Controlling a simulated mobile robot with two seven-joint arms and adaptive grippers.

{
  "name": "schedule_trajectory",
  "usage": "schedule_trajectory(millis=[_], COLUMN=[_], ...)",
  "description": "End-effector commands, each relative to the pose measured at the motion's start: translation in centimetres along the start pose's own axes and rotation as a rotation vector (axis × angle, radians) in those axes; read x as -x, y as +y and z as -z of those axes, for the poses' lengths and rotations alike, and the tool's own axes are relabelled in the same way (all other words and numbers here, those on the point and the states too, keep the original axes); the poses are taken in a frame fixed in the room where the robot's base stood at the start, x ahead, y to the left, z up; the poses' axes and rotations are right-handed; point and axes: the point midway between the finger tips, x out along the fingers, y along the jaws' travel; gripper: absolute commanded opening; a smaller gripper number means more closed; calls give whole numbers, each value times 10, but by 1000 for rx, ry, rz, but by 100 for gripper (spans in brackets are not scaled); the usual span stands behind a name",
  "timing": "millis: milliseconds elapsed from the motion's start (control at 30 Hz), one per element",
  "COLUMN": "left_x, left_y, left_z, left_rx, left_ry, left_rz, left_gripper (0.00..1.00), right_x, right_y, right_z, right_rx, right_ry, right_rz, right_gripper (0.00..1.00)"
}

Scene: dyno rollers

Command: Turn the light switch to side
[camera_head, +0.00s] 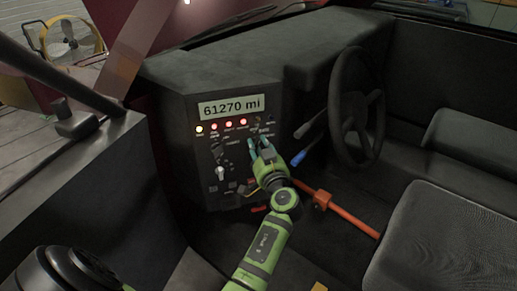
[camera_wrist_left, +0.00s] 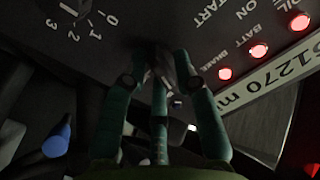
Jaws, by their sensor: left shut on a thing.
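The dark dashboard panel (camera_head: 210,150) carries several small switches, knobs and lamps. My left gripper (camera_head: 259,144) reaches up to the right part of this panel, below the mileage display. In the left wrist view, its green fingers (camera_wrist_left: 163,70) close around a dark switch knob (camera_wrist_left: 166,66) on the panel. The fingers hide most of this knob, and its label and angle cannot be read clearly. I cannot tell for sure that it is the light switch. My right gripper is not in view.
A numbered dial (camera_wrist_left: 72,8) and the lit lamps (camera_wrist_left: 258,50) lie near the fingers. A pale knob (camera_head: 220,173) sits left of the gripper. The steering wheel (camera_head: 357,105), a blue-tipped stalk (camera_head: 298,159) and a red-orange lever (camera_head: 345,215) stand to the right.

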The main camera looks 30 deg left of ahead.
Motion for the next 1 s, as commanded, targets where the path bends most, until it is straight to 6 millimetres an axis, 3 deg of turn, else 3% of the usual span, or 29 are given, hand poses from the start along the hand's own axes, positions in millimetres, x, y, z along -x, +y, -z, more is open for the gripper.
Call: schedule_trajectory(millis=[400,1000], left_x=[0,0], left_y=[3,3], left_z=[1,0], left_rx=[-246,-305], left_ry=[8,6], left_rz=[-7,-7], left_gripper=[0,0], right_x=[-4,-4], right_y=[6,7], right_z=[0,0], right_rx=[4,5], right_ry=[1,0], right_rz=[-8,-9], right_gripper=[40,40])
